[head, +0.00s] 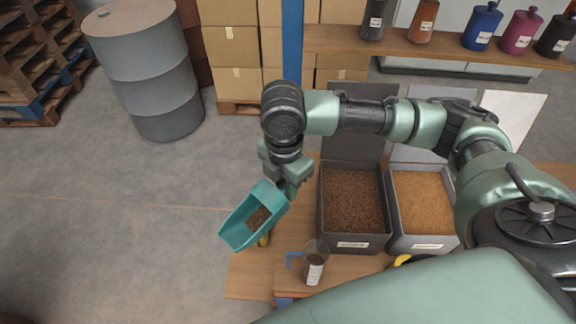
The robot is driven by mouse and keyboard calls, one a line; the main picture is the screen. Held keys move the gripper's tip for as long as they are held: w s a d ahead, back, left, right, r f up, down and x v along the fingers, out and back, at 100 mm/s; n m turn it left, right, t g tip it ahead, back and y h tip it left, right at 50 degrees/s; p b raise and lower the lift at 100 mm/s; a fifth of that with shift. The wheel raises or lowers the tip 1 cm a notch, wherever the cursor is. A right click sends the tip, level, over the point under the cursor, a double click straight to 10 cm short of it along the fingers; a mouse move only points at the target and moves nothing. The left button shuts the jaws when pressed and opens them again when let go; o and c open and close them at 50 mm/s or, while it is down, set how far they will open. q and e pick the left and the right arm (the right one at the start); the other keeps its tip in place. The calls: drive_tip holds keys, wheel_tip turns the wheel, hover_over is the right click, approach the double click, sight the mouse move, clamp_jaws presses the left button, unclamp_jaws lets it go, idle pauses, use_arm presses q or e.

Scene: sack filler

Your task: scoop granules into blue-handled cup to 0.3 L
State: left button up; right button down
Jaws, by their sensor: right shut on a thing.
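My right gripper (289,188) is shut on a teal scoop (247,228) and holds it up, left of the grey bins. A small heap of brown granules (259,217) lies in the scoop. The clear cup (314,268) with a blue handle (291,260) and a white label stands on the wooden table, to the right of and below the scoop in the picture. I cannot tell its fill level. One open grey bin holds dark brown granules (352,198), and another beside it holds tan granules (423,200). My left gripper is not in view.
The wooden table (246,275) has bare room at its left end. A yellow object (264,239) shows partly under the scoop, and another (401,260) beside my arm. A shelf (340,40) with several labelled bottles stands behind. A grey drum (150,70) stands at the back left.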

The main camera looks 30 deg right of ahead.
drive_tip(key=n, duration=0.2)
drive_tip(key=n+p, duration=0.1)
drive_tip(key=n, duration=0.1)
drive_tip(key=w+n+y+p, duration=0.1)
drive_tip(key=n, duration=0.1)
drive_tip(key=shift+d+r+g, duration=0.25)
drive_tip(key=shift+r+g, duration=0.1)
drive_tip(key=shift+g, duration=0.05)
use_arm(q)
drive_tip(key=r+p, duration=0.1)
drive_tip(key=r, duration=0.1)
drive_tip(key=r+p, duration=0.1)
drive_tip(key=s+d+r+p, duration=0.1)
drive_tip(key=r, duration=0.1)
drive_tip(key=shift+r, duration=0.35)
use_arm(e)
drive_tip(key=n, duration=0.3)
drive_tip(key=n+g, duration=0.1)
drive_tip(key=n, duration=0.2)
drive_tip(key=w+d+n, duration=0.1)
drive_tip(key=n, duration=0.2)
drive_tip(key=shift+w+n+g+h, duration=0.1)
drive_tip(key=shift+n+g+h, duration=0.2)
drive_tip(key=shift+n+h, duration=0.1)
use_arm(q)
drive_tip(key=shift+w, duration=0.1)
use_arm(e)
drive_tip(key=shift+f, duration=0.1)
